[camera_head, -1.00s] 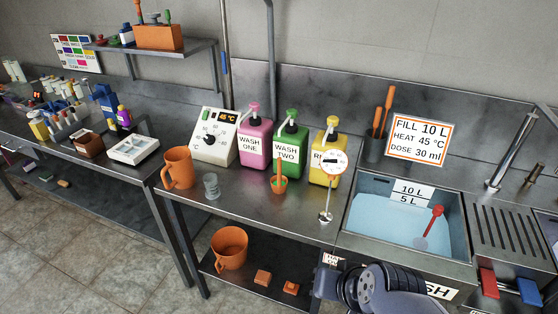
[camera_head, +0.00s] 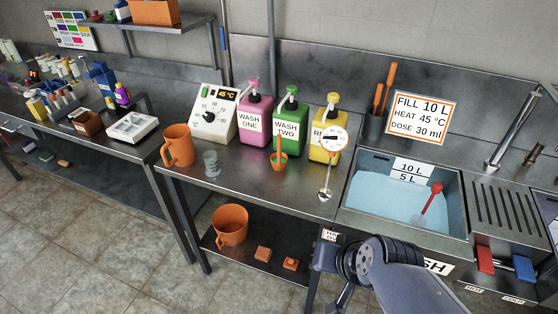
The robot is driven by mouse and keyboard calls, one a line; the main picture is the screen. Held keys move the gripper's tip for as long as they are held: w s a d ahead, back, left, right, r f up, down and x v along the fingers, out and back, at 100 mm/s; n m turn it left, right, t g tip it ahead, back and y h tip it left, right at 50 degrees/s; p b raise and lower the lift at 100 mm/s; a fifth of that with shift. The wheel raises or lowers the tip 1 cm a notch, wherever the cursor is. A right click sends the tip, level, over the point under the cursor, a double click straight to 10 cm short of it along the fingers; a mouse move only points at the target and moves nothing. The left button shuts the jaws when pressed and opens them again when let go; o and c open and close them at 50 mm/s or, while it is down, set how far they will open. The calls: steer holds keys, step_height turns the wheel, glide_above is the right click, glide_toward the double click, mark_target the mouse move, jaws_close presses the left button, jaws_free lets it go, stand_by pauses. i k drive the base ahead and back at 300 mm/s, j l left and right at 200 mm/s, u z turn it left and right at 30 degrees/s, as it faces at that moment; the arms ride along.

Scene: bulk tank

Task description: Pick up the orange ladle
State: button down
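The orange ladle (camera_head: 279,162) stands on the steel counter (camera_head: 240,187), its small cup down and its handle pointing up. It is in front of the green WASH TWO pump bottle (camera_head: 291,125). My gripper (camera_head: 344,297) shows only in part at the bottom edge, below the counter's front edge and to the right of the ladle. It is well apart from the ladle. My arm hides part of it, and its fingers cannot be made out clearly.
A pink pump bottle (camera_head: 255,123), a yellow pump bottle (camera_head: 324,153), a dial thermometer (camera_head: 333,138), a clear beaker (camera_head: 211,163) and an orange jug (camera_head: 178,146) stand around the ladle. A water-filled sink (camera_head: 353,222) is to the right.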

mark_target(278, 159)
steer(key=i+j+z, duration=0.3)
steer(key=j, duration=0.35)
steer(key=i+j+z, duration=0.15)
steer(key=j, duration=0.25)
steer(key=i+j+z, duration=0.1)
steer(key=j, duration=0.25)
steer(key=i+j+z, duration=0.15)
steer(key=j, duration=0.25)
